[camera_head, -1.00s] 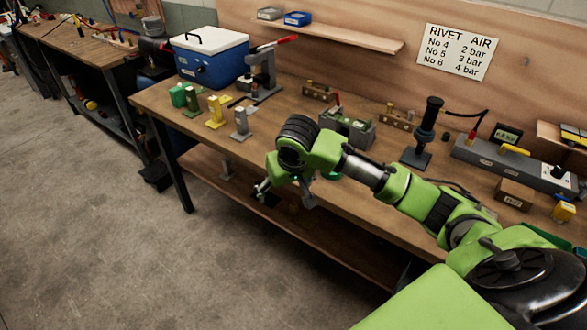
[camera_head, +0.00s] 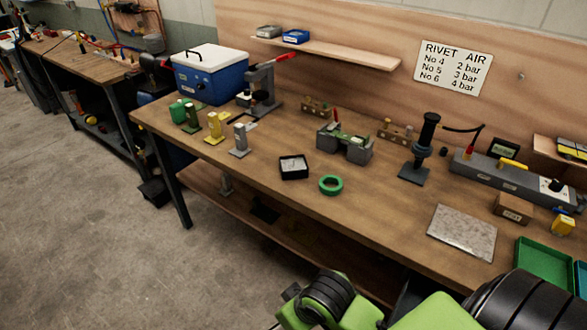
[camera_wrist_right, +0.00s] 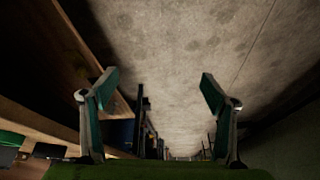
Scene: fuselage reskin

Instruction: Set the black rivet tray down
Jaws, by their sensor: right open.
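The black rivet tray (camera_head: 293,167) sits flat on the wooden workbench (camera_head: 270,205), near its front edge, with a pale label or contents inside it. A green tape roll lies just right of it, apart from it. My right arm is folded low at the bottom of the head view, away from the tray, and its fingertips are hidden there. In the right wrist view my right gripper (camera_wrist_right: 157,92) is open and empty, with bare floor and the bench side beyond it. My left gripper is not in view.
The green tape roll (camera_head: 330,185) and a grey plate (camera_head: 462,232) lie on the bench. A grey fixture (camera_head: 345,145) and a black stand (camera_head: 419,160) are behind. A blue cooler (camera_head: 210,75) stands at the back left.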

